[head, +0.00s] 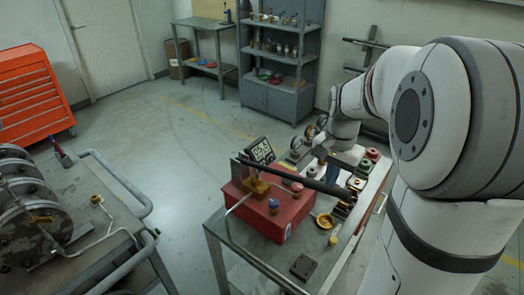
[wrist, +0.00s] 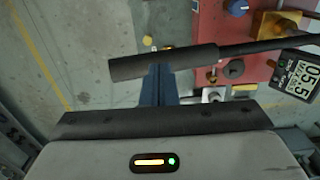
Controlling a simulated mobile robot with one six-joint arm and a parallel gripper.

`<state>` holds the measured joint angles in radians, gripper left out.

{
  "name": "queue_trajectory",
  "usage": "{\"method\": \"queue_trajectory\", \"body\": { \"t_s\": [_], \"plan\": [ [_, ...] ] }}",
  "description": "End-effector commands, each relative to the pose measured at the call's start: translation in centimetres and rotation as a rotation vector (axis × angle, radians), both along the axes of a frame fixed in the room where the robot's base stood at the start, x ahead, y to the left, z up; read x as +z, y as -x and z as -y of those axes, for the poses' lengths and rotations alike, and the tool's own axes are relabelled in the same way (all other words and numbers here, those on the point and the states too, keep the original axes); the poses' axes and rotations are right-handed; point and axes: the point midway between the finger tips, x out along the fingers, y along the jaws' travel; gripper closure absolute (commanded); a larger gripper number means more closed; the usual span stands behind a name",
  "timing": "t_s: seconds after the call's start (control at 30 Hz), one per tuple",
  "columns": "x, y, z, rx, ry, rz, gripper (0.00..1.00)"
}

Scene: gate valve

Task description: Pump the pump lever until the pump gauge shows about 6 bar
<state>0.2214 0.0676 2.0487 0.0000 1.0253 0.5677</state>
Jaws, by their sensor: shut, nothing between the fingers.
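The pump is a red box (head: 268,215) on the grey bench, with a brass-coloured block on top. Its long black pump lever (head: 311,181) runs out to the right, roughly level. The lever's thick grip (wrist: 165,65) crosses the middle of the wrist view. My gripper (wrist: 159,84) has its blue fingers shut and empty, their tips at the grip; I cannot tell if they touch it. In the head view my gripper (head: 320,154) is just behind the lever.
A flanged pipe assembly (head: 30,205) with a rail stands at left. A red tool cabinet (head: 32,98) is beyond. The floor between is clear.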

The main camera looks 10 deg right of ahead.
Motion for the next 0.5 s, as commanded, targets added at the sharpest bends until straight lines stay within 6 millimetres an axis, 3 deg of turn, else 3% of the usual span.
{"method": "queue_trajectory", "body": {
  "t_s": [0.37,0.5],
  "plan": [
    [-0.08,0.01,-0.01,0.000,0.000,0.000,1.00],
    [-0.95,0.02,-0.01,0.000,0.000,-0.001,1.00]
  ]
}}
